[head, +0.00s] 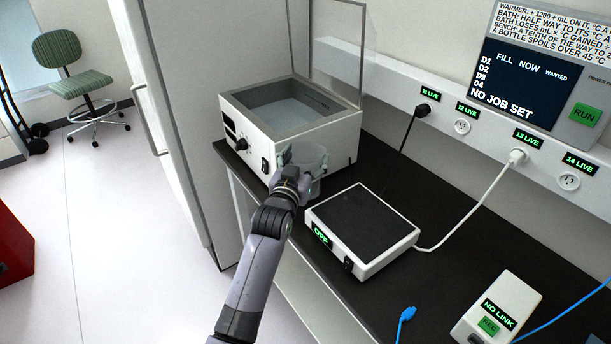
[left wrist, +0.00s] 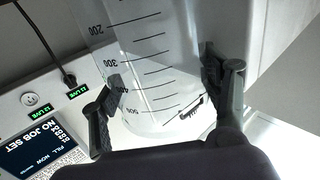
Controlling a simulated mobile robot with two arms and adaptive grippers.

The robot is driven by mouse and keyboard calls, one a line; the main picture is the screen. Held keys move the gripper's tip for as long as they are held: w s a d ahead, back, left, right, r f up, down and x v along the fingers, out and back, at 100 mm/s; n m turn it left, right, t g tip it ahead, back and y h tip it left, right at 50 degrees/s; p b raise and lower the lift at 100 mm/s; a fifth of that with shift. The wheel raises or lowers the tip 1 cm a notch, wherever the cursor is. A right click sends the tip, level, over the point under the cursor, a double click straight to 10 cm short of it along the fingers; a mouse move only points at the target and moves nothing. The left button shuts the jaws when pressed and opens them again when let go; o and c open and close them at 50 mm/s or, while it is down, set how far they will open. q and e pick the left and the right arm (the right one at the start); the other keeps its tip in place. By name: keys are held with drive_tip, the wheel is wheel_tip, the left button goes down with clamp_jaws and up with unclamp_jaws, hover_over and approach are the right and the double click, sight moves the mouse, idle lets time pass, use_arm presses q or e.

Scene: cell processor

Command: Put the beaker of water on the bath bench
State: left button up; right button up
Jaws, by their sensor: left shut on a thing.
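A clear beaker (head: 314,160) with black volume marks is in my left gripper (head: 293,168), in front of the water bath's front right side. In the left wrist view the beaker (left wrist: 150,60) sits between the two dark fingers of my left gripper (left wrist: 160,105), which are shut on it. I cannot tell the water level in it, nor whether its base touches the bench. The bath bench (head: 390,195) is the dark worktop under the water bath (head: 290,125), a white box with an open basin and raised clear lid. My right gripper is not in view.
A white warmer plate (head: 362,228) marked OFF stands right of my gripper. A white NO LINK box (head: 497,310) and a blue cable end (head: 406,314) lie nearer the front. Outlets and a screen (head: 530,85) line the wall.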

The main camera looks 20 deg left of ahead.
use_arm(q)
drive_tip(key=shift+f+p, duration=0.3)
drive_tip(key=shift+f, duration=2.95)
drive_tip(key=o, duration=1)
drive_tip(key=shift+f, duration=0.1)
drive_tip(key=shift+o, duration=0.2)
drive_tip(key=s+b, duration=0.2)
drive_tip(key=s, duration=1)
